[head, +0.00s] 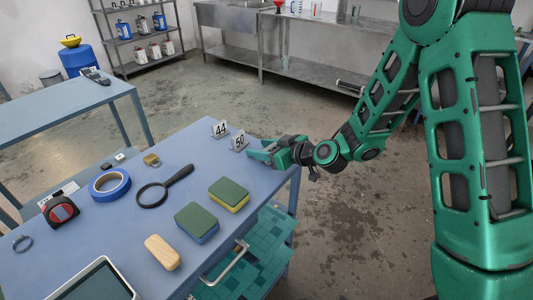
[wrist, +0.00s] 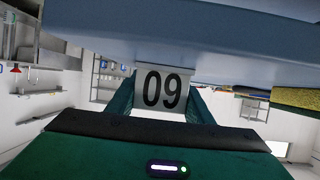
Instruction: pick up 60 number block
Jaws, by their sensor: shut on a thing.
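The 60 number block (head: 239,142) is a small white plate with black digits near the table's far right corner. In the wrist view the 60 number block (wrist: 163,90) appears upside down, so its digits look like "09", and it sits between the green fingers. My gripper (head: 255,152) reaches in from the right, low over the table, and is shut on this block. The fingers of my gripper (wrist: 162,100) flank the block in the wrist view. Whether the block touches the table is hard to tell. A similar 44 number block (head: 219,129) stands just behind it, to the left.
The blue table (head: 225,165) also holds a magnifying glass (head: 165,187), two sponges (head: 229,194) (head: 197,222), blue tape (head: 109,185), a tape measure (head: 60,211), a padlock (head: 152,159) and a wooden block (head: 162,252). Bare tabletop lies left of the number blocks.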

